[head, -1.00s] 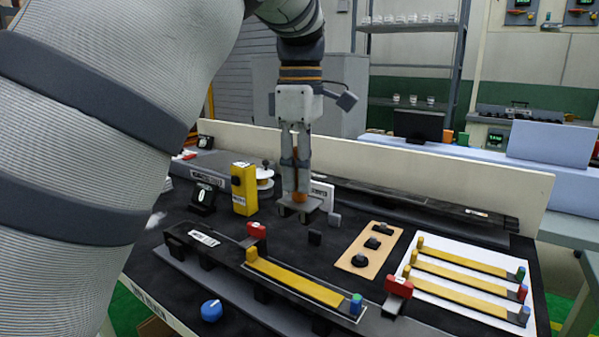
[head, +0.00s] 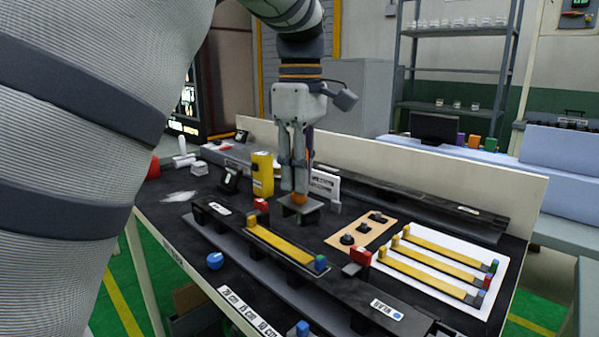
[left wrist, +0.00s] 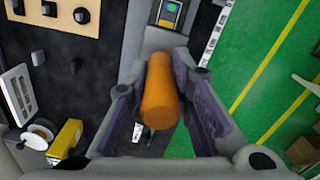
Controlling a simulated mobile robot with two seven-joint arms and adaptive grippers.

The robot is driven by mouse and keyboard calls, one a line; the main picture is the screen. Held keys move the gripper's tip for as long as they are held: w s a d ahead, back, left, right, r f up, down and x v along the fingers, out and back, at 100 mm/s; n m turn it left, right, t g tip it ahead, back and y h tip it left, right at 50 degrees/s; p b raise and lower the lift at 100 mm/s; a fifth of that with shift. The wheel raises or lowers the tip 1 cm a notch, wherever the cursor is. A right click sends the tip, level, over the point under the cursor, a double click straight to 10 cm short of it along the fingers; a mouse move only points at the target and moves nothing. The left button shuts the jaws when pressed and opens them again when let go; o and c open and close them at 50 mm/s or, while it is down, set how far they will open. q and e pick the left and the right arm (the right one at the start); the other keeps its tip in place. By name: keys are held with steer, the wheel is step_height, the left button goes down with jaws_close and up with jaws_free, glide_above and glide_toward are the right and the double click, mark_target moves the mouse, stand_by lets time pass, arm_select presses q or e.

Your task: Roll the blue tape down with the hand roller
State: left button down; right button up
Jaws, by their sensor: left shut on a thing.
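My left gripper (head: 298,180) is shut on the hand roller's orange handle (left wrist: 160,100). In the head view the roller's grey head (head: 300,208) hangs below the fingers, beside the far side of the long dark rail. I cannot tell its height. I take this as the blue tape; no wholly blue strip shows. My right gripper is not in view.
A white sheet (head: 415,292) with several yellow strips lies right of a tan board (head: 348,242) with black knobs. A yellow box (head: 262,174) and a white sign (head: 325,185) stand behind. Another red clip (head: 360,258) and a blue round thing (head: 214,260) flank the rail.

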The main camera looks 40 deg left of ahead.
mark_target(299, 203)
arm_select(q)
steer(key=shift+s+d, duration=0.2)
steer(key=shift+a, duration=0.15)
steer(key=shift+f, duration=0.1)
steer(key=shift+f, duration=3.3)
steer(key=shift+f, duration=0.35)
steer(key=shift+w+a+f, duration=0.15)
steer(key=shift+a, duration=2.05)
steer(key=shift+w+a+f, duration=0.1)
steer(key=shift+a, duration=2.05)
